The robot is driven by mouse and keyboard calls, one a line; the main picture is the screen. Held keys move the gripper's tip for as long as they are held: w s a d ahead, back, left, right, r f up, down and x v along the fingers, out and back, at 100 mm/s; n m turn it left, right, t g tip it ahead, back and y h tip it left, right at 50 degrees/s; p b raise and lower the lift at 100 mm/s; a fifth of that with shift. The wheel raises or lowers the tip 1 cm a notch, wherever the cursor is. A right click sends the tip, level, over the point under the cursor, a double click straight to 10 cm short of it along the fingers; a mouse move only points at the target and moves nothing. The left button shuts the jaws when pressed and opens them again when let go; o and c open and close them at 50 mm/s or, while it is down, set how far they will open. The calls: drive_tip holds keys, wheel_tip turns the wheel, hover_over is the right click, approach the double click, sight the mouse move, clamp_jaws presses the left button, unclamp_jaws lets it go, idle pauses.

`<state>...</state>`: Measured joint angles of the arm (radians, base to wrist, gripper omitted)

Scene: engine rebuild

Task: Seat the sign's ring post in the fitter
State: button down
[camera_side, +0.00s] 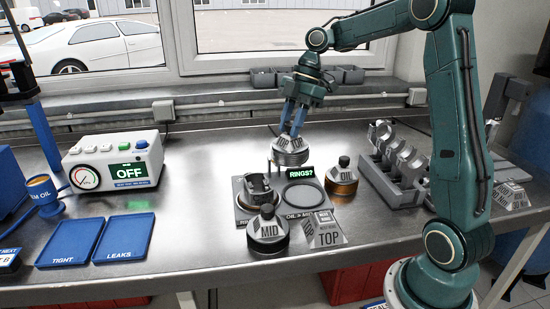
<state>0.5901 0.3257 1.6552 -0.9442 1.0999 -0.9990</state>
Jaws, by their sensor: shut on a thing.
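My gripper (293,133), with blue fingers, is shut on the slanted grey top of a round, silver-sided piece (291,152). The plate carries an upright open metal cylinder (258,191) at left and a round recess (305,196) at right. A small screen reading "RINGS?" (299,173) stands behind the recess. I cannot tell which part is the fitter, and no ring post shows clearly. The underside of the held piece is hidden.
A MID-marked round piece (267,232), a TOP sign (325,231) and an amber OIL jar (343,180) stand around the plate. A rack of rods (399,160) is at right. Blue trays (124,238) and a tester reading OFF (115,160) are at left. Bench between is clear.

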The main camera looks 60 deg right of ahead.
sight(306, 161)
drive_tip(key=shift+n, duration=0.3)
drive_tip(key=s, duration=0.1)
drive_tip(key=s+f, duration=0.2)
drive_tip(key=shift+s+d+f, duration=0.25)
drive_tip(key=shift+s+d, duration=0.05)
drive_tip(key=shift+s, duration=0.1)
drive_tip(key=shift+s+f, duration=0.25)
drive_tip(key=shift+f, duration=0.35)
drive_tip(key=shift+f, duration=0.25)
drive_tip(key=shift+f, duration=2.15)
drive_tip(key=shift+f, duration=0.9)
idle(0.8)
drive_tip(key=c, duration=0.6)
unclamp_jaws()
